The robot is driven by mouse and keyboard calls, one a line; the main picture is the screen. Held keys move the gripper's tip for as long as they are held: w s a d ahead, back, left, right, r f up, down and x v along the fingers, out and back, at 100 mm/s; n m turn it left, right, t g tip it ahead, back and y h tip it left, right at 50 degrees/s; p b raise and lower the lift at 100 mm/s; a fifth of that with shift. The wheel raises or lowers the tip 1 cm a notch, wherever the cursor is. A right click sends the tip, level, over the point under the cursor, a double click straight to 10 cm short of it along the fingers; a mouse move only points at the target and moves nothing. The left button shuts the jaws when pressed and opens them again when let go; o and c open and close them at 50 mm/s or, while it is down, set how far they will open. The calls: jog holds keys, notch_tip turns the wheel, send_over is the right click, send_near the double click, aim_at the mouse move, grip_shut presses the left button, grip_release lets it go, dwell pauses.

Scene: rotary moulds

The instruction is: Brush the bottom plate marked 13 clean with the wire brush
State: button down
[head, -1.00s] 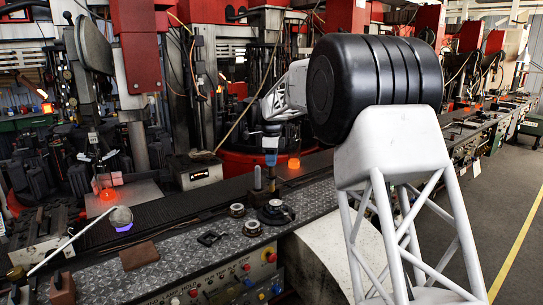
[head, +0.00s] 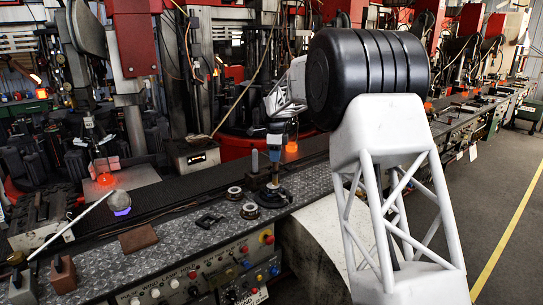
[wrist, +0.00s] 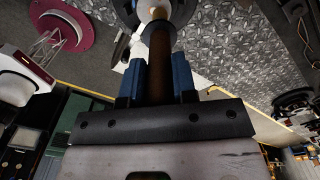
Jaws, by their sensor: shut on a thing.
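My gripper (head: 276,152) hangs over the front bench, pointing down. Its blue fingers in the wrist view (wrist: 158,82) are shut on the brown handle of the wire brush (wrist: 160,60). In the head view the brush (head: 275,176) points down at a dark round plate (head: 268,200) on the tread-plate bench top. Its lower end is at or just above that plate; I cannot tell whether it touches. The wrist view shows a dark round part with a pale centre (wrist: 157,12) at the brush's far end. No number 13 is legible.
Two small metal rings (head: 235,192) (head: 250,210), a dark flat piece (head: 209,221) and a brown block (head: 138,238) lie to the left. A grey upright peg (head: 254,161) stands behind the plate. Glowing glass (head: 291,146) and red machines stand behind. A control panel (head: 205,283) lines the bench front.

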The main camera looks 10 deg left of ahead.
jog(key=shift+w+d, duration=0.35)
notch_tip(320, 180, up, 8)
jog(key=s+a, duration=0.3)
dwell(0.9)
jog(key=shift+f, duration=0.15)
dwell(1.0)
